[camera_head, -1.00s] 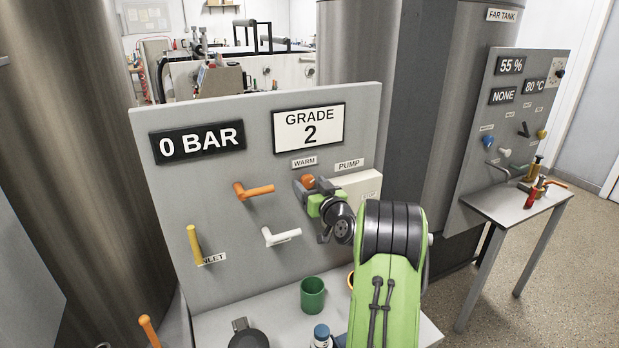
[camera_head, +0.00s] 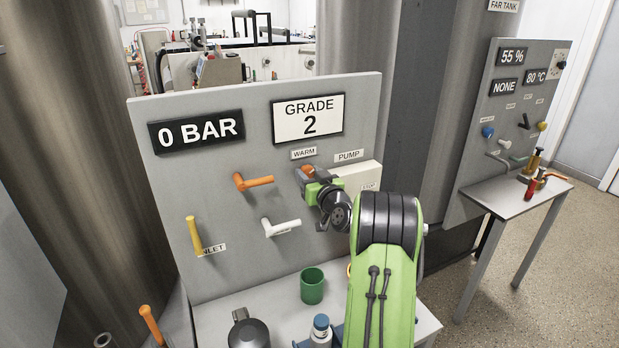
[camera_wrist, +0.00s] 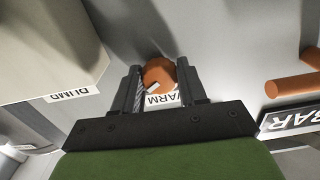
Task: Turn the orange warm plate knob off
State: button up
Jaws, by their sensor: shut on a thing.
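The orange warm plate knob (camera_head: 308,170) is on the grey panel, just below the WARM label (camera_head: 304,153). My gripper (camera_head: 304,178) is at the knob and covers part of it in the head view. In the wrist view the round orange knob (camera_wrist: 159,76) sits between the two dark fingers of my gripper (camera_wrist: 160,88), with a pale mark on its face. The fingers are shut on it from both sides. The WARM label shows upside down behind the fingers in the wrist view.
A pale box (camera_head: 355,183) under the PUMP label juts out right of the knob. An orange lever (camera_head: 255,182), a white lever (camera_head: 281,227) and a yellow lever (camera_head: 194,236) stick out at left. A green cup (camera_head: 312,286) and a bottle (camera_head: 320,330) stand below.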

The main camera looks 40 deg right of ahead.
jog(key=n+b, duration=0.1)
jog(key=b, duration=0.2)
jog(key=n+b, duration=0.2)
jog(key=b, duration=0.2)
jog(key=n+b, duration=0.2)
jog(key=b, duration=0.2)
jog(key=shift+f, duration=0.35)
jog(key=n+b, duration=0.3)
jog(key=b, duration=0.1)
jog(key=shift+r+n+b, duration=0.15)
jog(key=shift+n+b, duration=0.15)
jog(key=shift+b, duration=0.05)
jog(key=shift+r+n+b, duration=0.15)
jog(key=shift+n+b, duration=1.25)
jog(key=shift+n, duration=0.1)
jog(key=o, duration=1.1)
jog(key=shift+r, duration=0.1)
jog(key=shift+c, duration=0.2)
